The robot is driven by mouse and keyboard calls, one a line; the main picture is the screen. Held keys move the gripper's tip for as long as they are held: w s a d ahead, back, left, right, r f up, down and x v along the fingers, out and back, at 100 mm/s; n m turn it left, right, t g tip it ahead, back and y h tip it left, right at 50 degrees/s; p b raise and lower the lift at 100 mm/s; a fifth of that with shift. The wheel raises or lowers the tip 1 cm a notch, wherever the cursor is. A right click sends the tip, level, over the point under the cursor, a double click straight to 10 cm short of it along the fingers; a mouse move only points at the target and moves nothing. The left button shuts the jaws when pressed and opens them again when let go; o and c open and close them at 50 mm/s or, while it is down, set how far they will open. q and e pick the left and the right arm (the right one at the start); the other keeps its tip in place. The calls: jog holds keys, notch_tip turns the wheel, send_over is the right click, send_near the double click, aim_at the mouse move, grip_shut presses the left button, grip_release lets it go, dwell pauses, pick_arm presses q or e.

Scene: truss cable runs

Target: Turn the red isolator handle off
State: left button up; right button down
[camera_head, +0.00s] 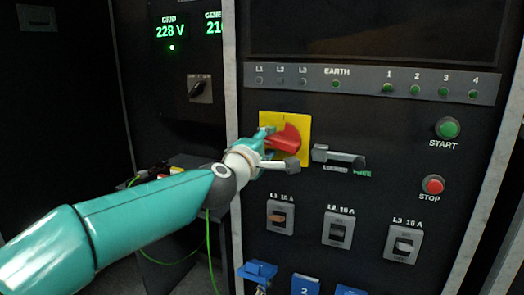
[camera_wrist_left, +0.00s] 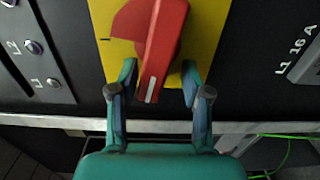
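The red isolator handle (camera_head: 286,138) sits on a yellow plate (camera_head: 303,123) on the dark cabinet front. In the left wrist view the handle (camera_wrist_left: 161,45) is a long red grip with a white mark at its near end, tilted slightly from the picture's vertical. My left gripper (camera_head: 279,149) is at the plate, with one finger above and one below the handle. In the left wrist view its fingers (camera_wrist_left: 159,72) stand open on either side of the handle's near end, with a clear gap on the right. Contact on the left cannot be told. My right gripper is not in view.
A grey lever (camera_head: 340,157) marked LOCKED and FREE sits just right of the plate. Breaker switches (camera_head: 281,217) are below, with green START (camera_head: 447,128) and red STOP (camera_head: 433,185) buttons at right. A lamp strip (camera_head: 358,84) runs above. A green cable (camera_head: 208,250) hangs below my arm.

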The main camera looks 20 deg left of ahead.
pick_arm(q)
jog(key=s, duration=1.1)
jog(key=shift+s+a, duration=0.2)
jog(key=shift+s, duration=0.15)
jog(key=shift+o, duration=0.3)
jog(key=shift+f, duration=0.1)
